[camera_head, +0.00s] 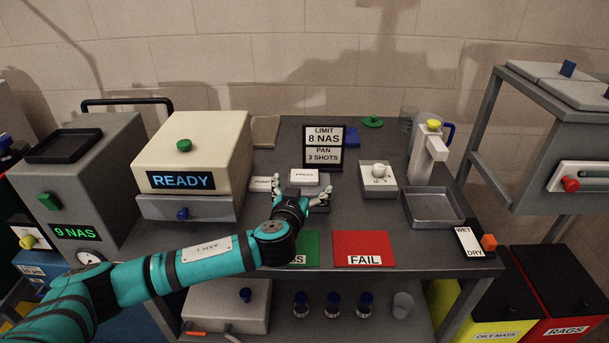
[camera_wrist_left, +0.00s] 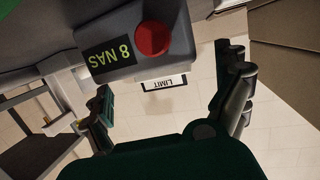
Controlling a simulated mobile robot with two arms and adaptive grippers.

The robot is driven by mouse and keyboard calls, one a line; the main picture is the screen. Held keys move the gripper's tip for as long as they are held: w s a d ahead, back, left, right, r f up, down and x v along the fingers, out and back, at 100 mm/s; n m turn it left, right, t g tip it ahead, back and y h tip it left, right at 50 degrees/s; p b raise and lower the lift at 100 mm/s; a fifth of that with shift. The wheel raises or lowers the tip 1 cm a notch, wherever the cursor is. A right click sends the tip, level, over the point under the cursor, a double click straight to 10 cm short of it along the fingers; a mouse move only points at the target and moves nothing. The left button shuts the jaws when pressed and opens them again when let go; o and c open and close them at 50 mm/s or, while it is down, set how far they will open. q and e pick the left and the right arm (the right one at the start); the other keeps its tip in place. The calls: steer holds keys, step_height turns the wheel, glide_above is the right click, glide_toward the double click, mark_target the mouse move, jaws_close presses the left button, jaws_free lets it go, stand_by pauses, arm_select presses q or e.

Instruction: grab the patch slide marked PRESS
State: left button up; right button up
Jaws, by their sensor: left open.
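In the left wrist view the open fingers (camera_wrist_left: 172,104) frame a grey unit with a red button (camera_wrist_left: 152,39) and an 8 NAS display. No slide can be made out there. My right gripper is not in view.
A LIMIT 8 NAS sign (camera_head: 324,147) stands behind the block. The READY machine (camera_head: 192,150) is at left. A white device with a knob (camera_head: 378,181) and a grey tray (camera_head: 434,207) are at right. The red FAIL mat (camera_head: 363,247) lies in front.

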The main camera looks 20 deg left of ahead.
mark_target(302, 183)
arm_select(q)
steer(key=x, duration=0.3)
steer(key=shift+w+a+r+p, duration=0.1)
steer(key=shift+w+a+p, duration=0.1)
steer(key=shift+w+p, duration=0.1)
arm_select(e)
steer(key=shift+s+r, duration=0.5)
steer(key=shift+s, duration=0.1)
arm_select(q)
steer(key=shift+c, duration=0.4)
